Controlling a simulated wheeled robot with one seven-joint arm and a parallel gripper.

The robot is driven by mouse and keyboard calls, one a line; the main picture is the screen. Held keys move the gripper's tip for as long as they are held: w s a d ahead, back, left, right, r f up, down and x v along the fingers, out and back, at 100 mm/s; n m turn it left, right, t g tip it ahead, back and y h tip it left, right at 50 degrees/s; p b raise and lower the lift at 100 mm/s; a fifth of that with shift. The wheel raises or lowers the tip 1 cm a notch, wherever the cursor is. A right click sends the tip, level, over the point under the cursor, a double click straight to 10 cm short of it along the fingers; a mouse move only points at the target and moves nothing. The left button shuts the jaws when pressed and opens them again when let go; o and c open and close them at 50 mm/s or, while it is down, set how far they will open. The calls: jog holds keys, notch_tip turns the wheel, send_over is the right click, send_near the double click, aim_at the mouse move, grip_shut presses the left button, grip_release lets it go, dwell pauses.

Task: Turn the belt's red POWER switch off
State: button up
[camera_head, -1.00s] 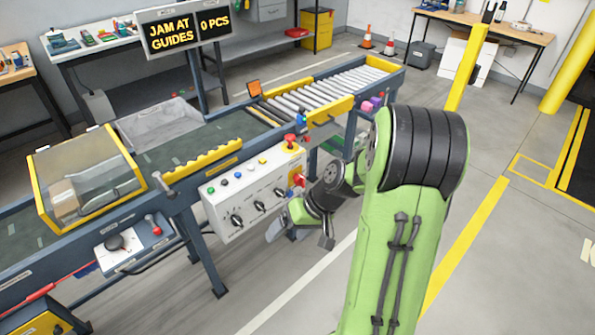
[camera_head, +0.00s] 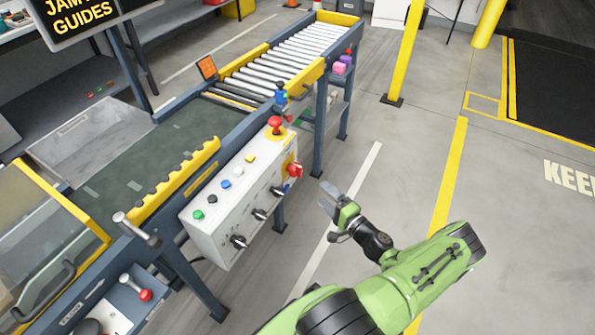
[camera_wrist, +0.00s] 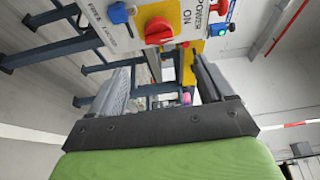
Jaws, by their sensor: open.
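The red POWER switch (camera_head: 294,170) is a rotary knob on a yellow plate at the right end of the belt's white control box (camera_head: 222,235). In the wrist view the red knob (camera_wrist: 158,30) shows at the top, just past the fingertips, with "POWER" and "ON" printed beside it. My gripper (camera_head: 328,198) is open and empty, to the right of the box and apart from the switch. In the wrist view my gripper's two fingers (camera_wrist: 162,75) stand wide apart, with the knob above the gap between them.
A red mushroom button (camera_head: 275,124) sits on the box's top right corner. Several black knobs (camera_head: 260,214) and coloured buttons line the box. A small blue figure-like item (camera_head: 280,97) stands by the rollers (camera_head: 290,55). A blue piece (camera_wrist: 120,13) is left of the switch.

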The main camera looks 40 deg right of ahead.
aim_at(301, 173)
jog(key=w+b, duration=0.1)
jog(key=w, duration=0.3)
jog(key=w+b, duration=0.1)
jog(key=w, duration=0.3)
jog(key=w+b, duration=0.1)
jog(key=w, duration=0.4)
jog(key=shift+w+d, duration=0.1)
jog(key=shift+d, duration=0.2)
jog(key=c, duration=1)
jog(key=shift+c, duration=0.2)
jog(key=shift+m+p, duration=0.3)
jog(key=shift+p, duration=0.05)
jog(key=shift+r+m+g+p, duration=0.15)
jog(key=shift+m+g+p, duration=0.45)
jog(key=shift+m+p, duration=0.55)
jog(key=m+g+y+p, duration=0.1)
jog(key=m, duration=0.1)
jog(key=m+p, duration=0.1)
jog(key=m, duration=0.1)
jog(key=shift+g+y+p, duration=0.3)
jog(key=shift+g+y, duration=0.1)
jog(key=m, duration=0.1)
jog(key=m+g+y, duration=0.1)
jog(key=m, duration=0.1)
jog(key=shift+f+y+p, duration=0.2)
jog(key=shift+y+p, duration=0.1)
jog(key=shift+m+g+y, duration=0.6)
jog(key=shift+m+y, duration=0.4)
jog(key=shift+m, duration=0.75)
